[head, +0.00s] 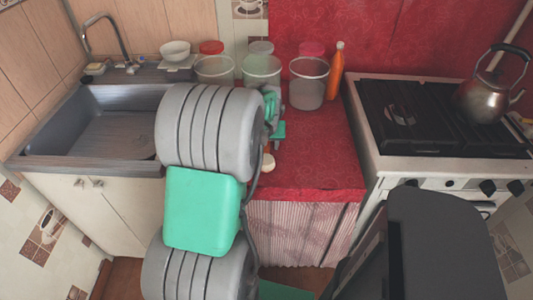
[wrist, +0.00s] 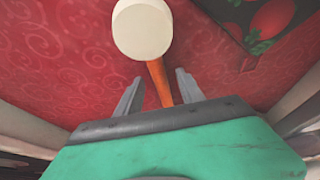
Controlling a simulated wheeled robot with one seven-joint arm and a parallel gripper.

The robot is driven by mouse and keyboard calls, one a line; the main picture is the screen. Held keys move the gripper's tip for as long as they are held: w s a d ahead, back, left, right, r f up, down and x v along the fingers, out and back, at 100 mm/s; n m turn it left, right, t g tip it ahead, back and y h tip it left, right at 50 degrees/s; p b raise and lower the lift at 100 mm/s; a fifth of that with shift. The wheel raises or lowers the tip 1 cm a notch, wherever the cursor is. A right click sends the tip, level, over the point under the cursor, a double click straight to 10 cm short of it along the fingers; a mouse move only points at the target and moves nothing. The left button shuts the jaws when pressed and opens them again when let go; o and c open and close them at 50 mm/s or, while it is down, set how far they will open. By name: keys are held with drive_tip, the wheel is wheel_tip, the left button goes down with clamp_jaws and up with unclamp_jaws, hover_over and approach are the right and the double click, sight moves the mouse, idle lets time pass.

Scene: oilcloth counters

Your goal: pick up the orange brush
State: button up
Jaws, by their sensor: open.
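The orange brush has an orange handle (wrist: 160,84) and a round cream-white end (wrist: 143,28). In the wrist view the handle runs down between the two fingers of my gripper (wrist: 158,92), with visible gaps on both sides. The fingers are apart and not closed on it. The lower part of the handle is hidden behind the gripper body. In the head view, the cream end (head: 267,162) shows near the front of the red counter, while my arm hides the handle. The fingertips are not clear there.
The red patterned counter (head: 318,160) is bare to the right of my arm. Behind stand clear containers (head: 308,85) and an orange bottle (head: 336,72). A sink (head: 110,125) is at left; a stove (head: 440,120) with a kettle (head: 485,98) is at right. A dark strawberry-patterned cloth (wrist: 262,22) lies nearby.

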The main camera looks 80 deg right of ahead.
drive_tip(key=shift+f, duration=0.1)
drive_tip(key=shift+c, duration=0.2)
clamp_jaws()
idle(0.4)
